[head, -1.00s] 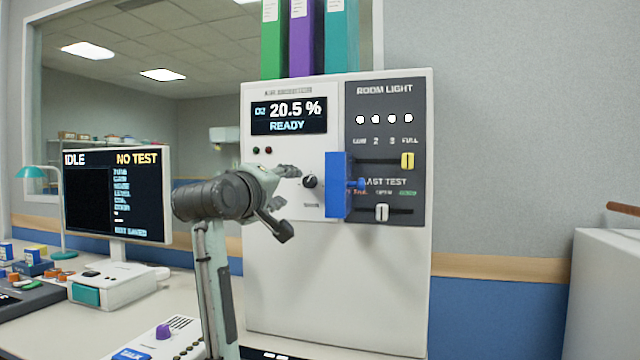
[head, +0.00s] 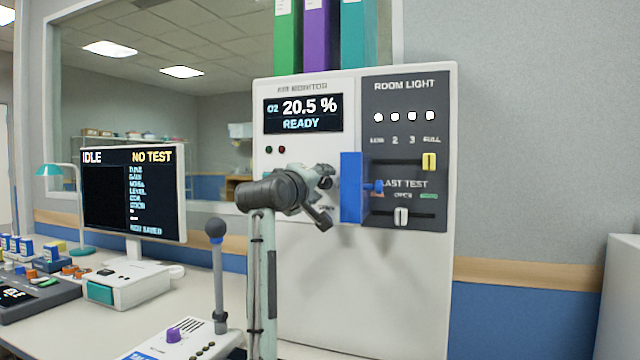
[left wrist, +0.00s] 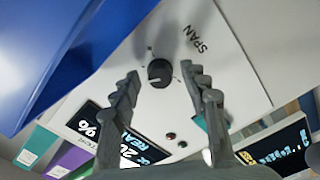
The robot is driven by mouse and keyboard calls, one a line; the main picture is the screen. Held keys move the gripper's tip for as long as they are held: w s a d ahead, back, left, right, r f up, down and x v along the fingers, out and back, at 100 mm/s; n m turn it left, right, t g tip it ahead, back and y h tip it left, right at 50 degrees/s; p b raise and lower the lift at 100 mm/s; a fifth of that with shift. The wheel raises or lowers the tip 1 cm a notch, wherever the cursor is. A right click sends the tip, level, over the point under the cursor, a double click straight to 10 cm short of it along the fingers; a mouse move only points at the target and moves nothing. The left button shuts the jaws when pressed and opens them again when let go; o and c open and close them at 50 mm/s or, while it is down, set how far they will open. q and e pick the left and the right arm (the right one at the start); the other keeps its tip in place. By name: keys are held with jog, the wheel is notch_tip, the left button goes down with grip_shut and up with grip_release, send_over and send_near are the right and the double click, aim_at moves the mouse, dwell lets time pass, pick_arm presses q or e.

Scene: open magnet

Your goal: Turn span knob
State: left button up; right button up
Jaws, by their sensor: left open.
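The span knob (left wrist: 159,73) is a small round black knob with a white mark, on the white face of the air monitor (head: 345,290). The word SPAN is printed beside it in the left wrist view. In the head view the knob is hidden behind my left gripper (head: 328,197). My left gripper (left wrist: 160,71) is open, with its two fingertips on either side of the knob in the left wrist view. I cannot tell whether they touch it. The monitor's display (head: 302,113) reads O2 20.5 % and READY. My right gripper is not in view.
A blue plate (head: 350,188) sticks out from the panel just right of my gripper. Sliders (head: 428,162) are beyond it. Binders (head: 318,35) stand on top. A grey-knobbed lever (head: 218,285) and a monitor screen (head: 133,200) are at left.

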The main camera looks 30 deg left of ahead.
pick_arm(q)
grip_shut()
jog(key=shift+m, duration=0.3)
jog(key=m, duration=0.5)
jog(key=shift+f, duration=0.1)
jog(key=m, duration=0.6)
dwell(0.4)
jog(key=shift+m, duration=0.3)
grip_release()
